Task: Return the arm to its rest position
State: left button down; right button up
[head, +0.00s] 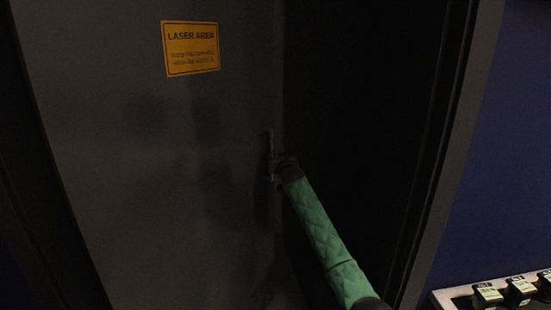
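My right arm in its green padded sleeve (325,235) reaches up from the lower right. My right gripper (276,165) is small and dark at its end, at the edge of the grey door (120,150). It is at or very near the upright door handle (271,143). I cannot tell whether it touches the handle or whether its fingers are open or shut. My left gripper is not in view.
A yellow "LASER AREA" sign (191,48) is on the door. A dark opening (350,100) lies right of the door edge, bounded by a grey frame (455,140). A blue wall (515,150) and a white tray (447,300) with several small labelled items are at the right.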

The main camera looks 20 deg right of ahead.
dwell(0.5)
jog(key=s+a+n+g, duration=0.2)
jog(key=s+a+g, duration=0.4)
jog(key=s, duration=0.7)
jog(key=s+a+f+n+g, duration=0.15)
jog(key=s+a+f, duration=0.35)
jog(key=s+f, duration=0.85)
jog(key=s+a+f+m+g, duration=0.1)
jog(key=s+a+f+g, duration=0.3)
jog(key=s+f, duration=1)
jog(key=s+a+f+g, duration=0.1)
jog(key=s+f, duration=0.5)
jog(key=s, duration=0.6)
jog(key=s+a+f+g+y, duration=0.1)
jog(key=s+a+f+g, duration=0.1)
jog(key=s+f, duration=0.5)
jog(key=s+a+f+g, duration=0.2)
jog(key=s+f, duration=0.4)
jog(key=s, duration=1.3)
jog(key=shift+f+y, duration=0.2)
jog(key=shift+y, duration=0.1)
jog(key=shift+d, duration=0.1)
